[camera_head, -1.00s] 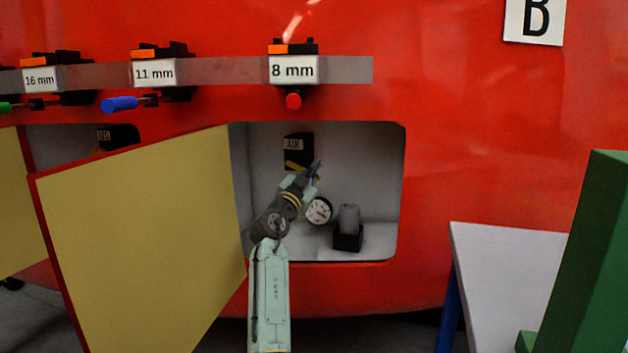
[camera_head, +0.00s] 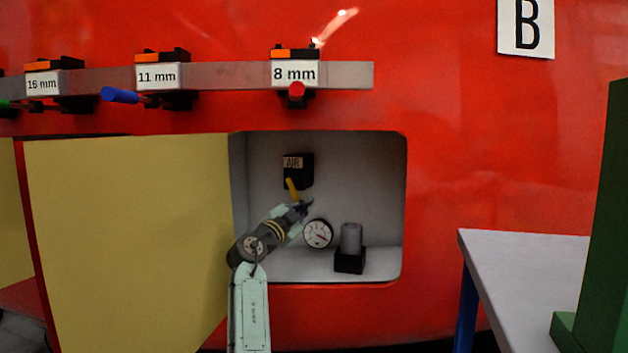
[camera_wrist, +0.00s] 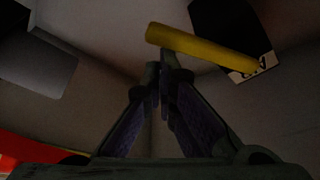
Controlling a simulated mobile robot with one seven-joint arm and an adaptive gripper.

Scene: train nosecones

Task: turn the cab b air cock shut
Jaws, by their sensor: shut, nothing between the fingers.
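The air cock is a black block (camera_head: 305,176) with an AIR label, on the back wall of the open recess under the B sign. Its yellow lever (camera_head: 292,189) points steeply downward, leaning slightly. My gripper (camera_head: 306,204) is shut and empty, just below and right of the lever's lower end. In the wrist view the lever (camera_wrist: 200,46) crosses above my gripper's closed fingertips (camera_wrist: 160,72), very near them; I cannot tell if they touch. The black block (camera_wrist: 225,25) is partly cut off there at the top right.
A round gauge (camera_head: 317,233) and a grey cylinder on a black base (camera_head: 350,240) are right of my gripper in the recess. The open yellow-faced door (camera_head: 130,240) stands at the left. A grey table (camera_head: 525,265) is at the right.

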